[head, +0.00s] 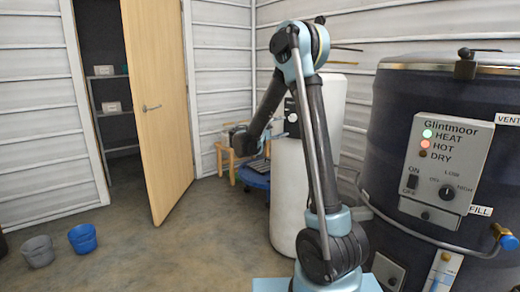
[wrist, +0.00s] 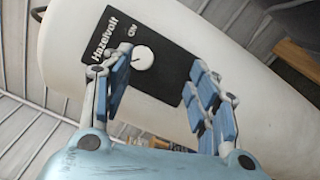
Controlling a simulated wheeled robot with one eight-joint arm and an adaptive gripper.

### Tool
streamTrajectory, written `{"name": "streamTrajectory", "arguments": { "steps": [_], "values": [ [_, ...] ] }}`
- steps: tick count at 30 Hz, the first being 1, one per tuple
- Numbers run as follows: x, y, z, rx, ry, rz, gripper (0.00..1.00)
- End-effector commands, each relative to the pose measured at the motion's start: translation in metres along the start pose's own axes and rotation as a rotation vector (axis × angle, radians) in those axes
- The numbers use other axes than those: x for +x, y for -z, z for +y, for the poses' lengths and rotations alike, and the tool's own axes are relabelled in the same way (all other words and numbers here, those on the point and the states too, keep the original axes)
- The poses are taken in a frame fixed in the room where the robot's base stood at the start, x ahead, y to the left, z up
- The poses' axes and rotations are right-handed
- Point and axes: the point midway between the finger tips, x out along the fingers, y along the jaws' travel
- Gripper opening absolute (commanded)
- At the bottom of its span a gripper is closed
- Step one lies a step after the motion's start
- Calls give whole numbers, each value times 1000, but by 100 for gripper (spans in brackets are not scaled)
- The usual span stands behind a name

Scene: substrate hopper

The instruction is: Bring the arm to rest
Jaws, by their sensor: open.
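My arm stands raised in the middle of the head view, its upper links bent over at the top. My gripper (head: 240,140) hangs at the left end of the arm, in front of the far wall and beside the white tank (head: 335,110). In the wrist view my gripper (wrist: 160,72) has its blue-padded fingers apart with nothing between them. Beyond the fingers is the white tank's black panel (wrist: 130,52), lettered Hazelvolt, with a round white knob (wrist: 140,58). The fingers look apart from the knob, though the exact gap cannot be told.
A dark Glintmoor drum (head: 395,120) with a control box (head: 446,160) stands close on the right. A wooden door (head: 160,110) is ajar at left. A grey bucket (head: 38,252) and blue bucket (head: 83,238) stand on the floor. A wooden stool (head: 226,160) is behind my gripper.

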Motion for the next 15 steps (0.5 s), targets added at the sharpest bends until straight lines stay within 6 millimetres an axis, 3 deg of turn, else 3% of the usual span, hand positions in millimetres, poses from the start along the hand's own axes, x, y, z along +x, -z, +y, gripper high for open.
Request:
{"name": "streamTrajectory", "arguments": {
  "steps": [1, 7, 15],
  "values": [
    [6, -17, -4, 13, 40, -4, 54],
    [16, -73, -27, 78, 210, -7, 54],
    [11, -146, -65, 177, 435, -20, 54]
  ]
}}
